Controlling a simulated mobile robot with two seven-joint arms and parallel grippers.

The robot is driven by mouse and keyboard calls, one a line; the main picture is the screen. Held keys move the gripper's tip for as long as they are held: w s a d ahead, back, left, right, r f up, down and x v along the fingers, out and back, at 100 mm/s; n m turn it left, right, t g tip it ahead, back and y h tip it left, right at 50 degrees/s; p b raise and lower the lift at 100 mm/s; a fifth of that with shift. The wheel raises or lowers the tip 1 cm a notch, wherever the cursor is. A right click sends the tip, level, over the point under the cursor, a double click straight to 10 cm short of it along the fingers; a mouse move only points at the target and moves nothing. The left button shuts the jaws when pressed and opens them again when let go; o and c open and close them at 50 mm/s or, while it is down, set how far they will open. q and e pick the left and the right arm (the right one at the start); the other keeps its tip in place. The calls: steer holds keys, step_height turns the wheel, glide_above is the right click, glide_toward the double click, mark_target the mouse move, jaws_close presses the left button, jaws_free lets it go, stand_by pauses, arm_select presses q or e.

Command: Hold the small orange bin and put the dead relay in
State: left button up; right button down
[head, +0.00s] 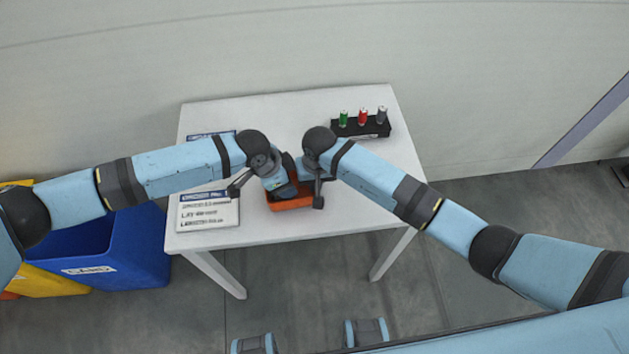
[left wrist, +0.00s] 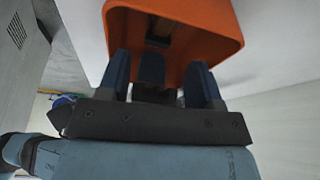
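The small orange bin (head: 292,205) is near the front middle of the white table, partly covered by my grippers. In the left wrist view the bin (left wrist: 218,28) is close, its open side facing the camera. My left gripper (left wrist: 158,75) has dark blue fingers overlapping the bin's near rim; whether they pinch its wall is unclear. My right gripper (head: 302,182) is just above the bin, beside the left one, its fingertips largely hidden. A dark shape (left wrist: 160,28) shows inside the bin, too unclear to name. I cannot make out the dead relay.
A black holder (head: 362,129) with green, red and grey cylinders stands at the table's back right. A printed sheet (head: 208,211) lies at the front left, another (head: 210,135) behind it. A blue bin (head: 115,245) and a yellow bin (head: 50,283) stand on the floor left. The table's front right is clear.

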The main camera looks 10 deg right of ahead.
arm_select(q)
steer(key=v, duration=1.2)
arm_select(e)
steer(key=c, duration=1.3)
jaws_free()
steer(key=shift+o, duration=0.2)
step_height(320, 180, up, 12)
steer(key=shift+d, duration=0.4)
